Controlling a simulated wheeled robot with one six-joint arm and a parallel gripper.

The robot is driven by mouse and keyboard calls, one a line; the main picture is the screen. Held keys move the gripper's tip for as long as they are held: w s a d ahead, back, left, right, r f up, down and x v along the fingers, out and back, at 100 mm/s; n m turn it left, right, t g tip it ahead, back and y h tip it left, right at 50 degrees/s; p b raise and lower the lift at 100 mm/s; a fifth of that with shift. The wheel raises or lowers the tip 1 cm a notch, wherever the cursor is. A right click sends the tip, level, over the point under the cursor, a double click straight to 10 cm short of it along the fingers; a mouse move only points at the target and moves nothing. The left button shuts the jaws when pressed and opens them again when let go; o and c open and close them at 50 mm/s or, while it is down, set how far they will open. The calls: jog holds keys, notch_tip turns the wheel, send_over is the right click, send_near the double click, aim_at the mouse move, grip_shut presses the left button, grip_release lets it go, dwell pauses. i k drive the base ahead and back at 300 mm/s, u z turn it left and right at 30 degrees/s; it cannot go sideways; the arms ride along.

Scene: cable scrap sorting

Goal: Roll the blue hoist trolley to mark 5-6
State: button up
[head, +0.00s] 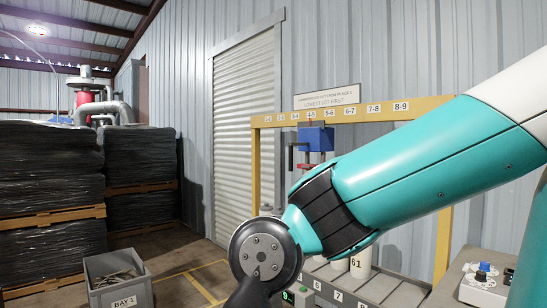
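The blue hoist trolley (316,138) hangs from the yellow overhead beam (430,103). Its body shows below the 4-5 label (311,114), and its right edge reaches under the 5-6 label (329,113). A dark handle-like part (291,156) sticks out at its left and a red part (306,166) hangs below. My teal arm crosses in front of the frame's lower part and hides what hangs lower. My arm's wrist is at bottom centre, lower and left of the trolley, apart from it in the picture. My gripper's fingers are not visible.
Below the beam is a numbered row of grey lanes (405,296), with white cylinders (361,262) behind my arm. A grey BAY 1 bin (122,300) with scrap stands at lower left, before black-wrapped pallets (50,175). A control box (486,285) is at right.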

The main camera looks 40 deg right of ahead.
aim_at(313, 136)
jog(key=u, duration=0.2)
jog(key=i, duration=1.75)
jog(key=z, duration=0.35)
jog(key=i, duration=1.05)
jog(key=z, duration=1.5)
jog(key=i, duration=0.85)
jog(key=z, duration=0.75)
